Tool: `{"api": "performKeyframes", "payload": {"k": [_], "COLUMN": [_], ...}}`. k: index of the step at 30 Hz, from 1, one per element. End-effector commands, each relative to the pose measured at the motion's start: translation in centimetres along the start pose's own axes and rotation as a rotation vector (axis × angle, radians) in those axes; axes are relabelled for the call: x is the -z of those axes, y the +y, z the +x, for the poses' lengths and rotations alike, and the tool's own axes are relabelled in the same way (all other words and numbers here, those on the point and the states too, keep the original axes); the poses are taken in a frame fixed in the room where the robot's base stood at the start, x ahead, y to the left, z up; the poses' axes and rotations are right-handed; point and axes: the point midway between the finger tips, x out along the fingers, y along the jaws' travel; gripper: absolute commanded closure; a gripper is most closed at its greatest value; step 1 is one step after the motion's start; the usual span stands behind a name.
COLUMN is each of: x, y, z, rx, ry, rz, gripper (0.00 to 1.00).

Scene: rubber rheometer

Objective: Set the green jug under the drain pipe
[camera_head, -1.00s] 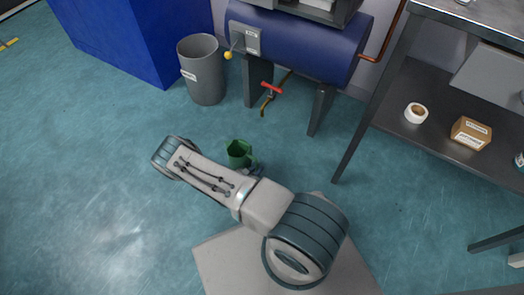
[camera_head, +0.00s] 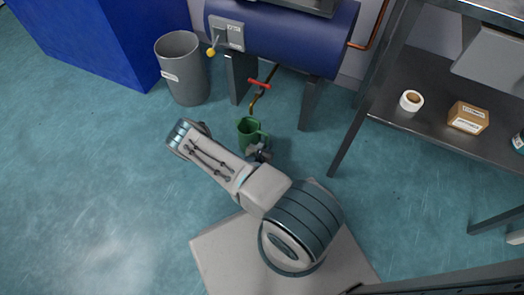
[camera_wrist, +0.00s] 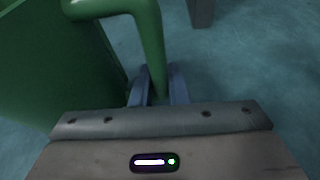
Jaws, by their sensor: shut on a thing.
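The green jug (camera_head: 247,131) is upright in the head view, just in front of the blue tank and close to the drain pipe (camera_head: 257,98). The pipe is brass-coloured, with a red handle (camera_head: 260,84), and hangs below the tank. My gripper (camera_head: 262,152) is at the jug's right side, partly hidden by my arm. In the wrist view the fingers (camera_wrist: 158,88) are shut on the jug's handle (camera_wrist: 150,40), and the jug's wall (camera_wrist: 50,65) fills the left. I cannot tell whether the jug touches the floor.
A grey bin (camera_head: 182,68) stands left of the blue tank (camera_head: 285,38). The tank's dark legs (camera_head: 310,103) flank the pipe. A dark shelf unit (camera_head: 430,92) with a tape roll (camera_head: 411,100) and a small carton (camera_head: 467,117) stands at right. The floor at left is clear.

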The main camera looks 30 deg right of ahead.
Motion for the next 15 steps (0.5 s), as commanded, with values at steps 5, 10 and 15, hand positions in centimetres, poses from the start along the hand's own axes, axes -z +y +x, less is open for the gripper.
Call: {"api": "performKeyframes", "payload": {"k": [5, 10, 15], "x": [-0.6, -0.8, -1.1], "y": [0.0, -0.1, -0.4], "z": [0.6, 1.1, 2.2], "rx": [-0.004, -0.005, -0.009], "ry": [-0.007, -0.008, -0.008], "rz": [0.004, 0.005, 0.003], "gripper": [1.0, 1.0, 1.0]}}
